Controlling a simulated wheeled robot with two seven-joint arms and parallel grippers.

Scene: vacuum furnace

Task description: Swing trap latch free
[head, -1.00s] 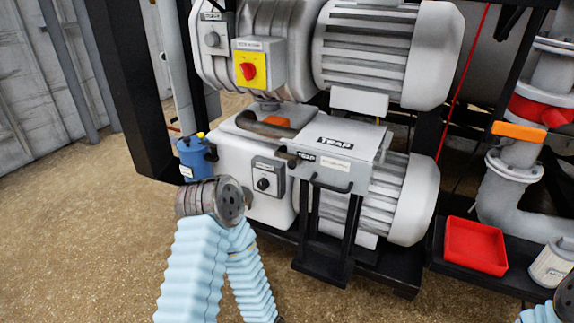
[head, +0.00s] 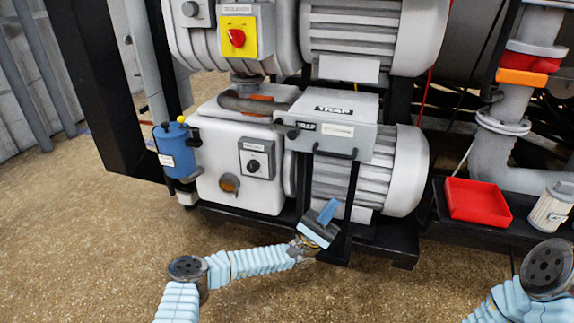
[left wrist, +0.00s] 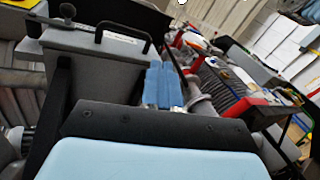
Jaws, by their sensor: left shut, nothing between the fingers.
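The trap (head: 345,107) is a grey box with TRAP labels, standing on a black frame in front of the pump. A small dark latch knob (head: 292,134) is at the left of its front face, and a dark bar handle (head: 335,154) runs along the front's lower edge. Both the knob (left wrist: 67,11) and the handle (left wrist: 122,36) also show in the left wrist view. My left gripper (head: 328,210), with blue fingers, is shut and empty. It is below the trap, apart from the latch, by the frame's legs. Its fingers (left wrist: 161,86) show in the left wrist view. My right gripper is out of view.
A blue canister (head: 174,150) stands left of the white pump housing (head: 225,180). A red tray (head: 477,201) and a white canister (head: 552,207) are at the right. Black legs (head: 342,205) stand close to my left gripper. The floor in front is clear.

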